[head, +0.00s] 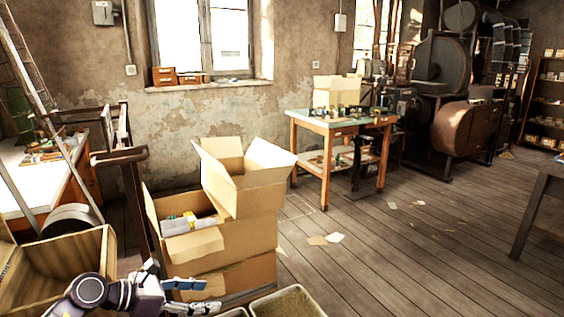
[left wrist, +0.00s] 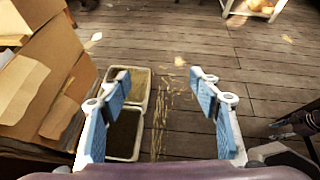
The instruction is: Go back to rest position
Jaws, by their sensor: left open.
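My left gripper (head: 195,296) is low in the head view, in front of the stacked cardboard boxes. Its two blue-padded fingers are apart with nothing between them. In the left wrist view the left gripper (left wrist: 159,78) is open above the plank floor, with the boxes to its left. A dark jointed part at the right edge of the left wrist view looks like my right gripper (left wrist: 298,123); its jaws are too unclear to read. My right arm does not show in the head view.
Stacked cardboard boxes (head: 235,243) stand close to my left gripper. Shallow trays (head: 290,303) lie on the floor beside them. A wooden crate (head: 85,262) and a metal frame (head: 138,200) stand at left. A workbench (head: 340,122) and machinery stand behind. The floor at right is mostly clear.

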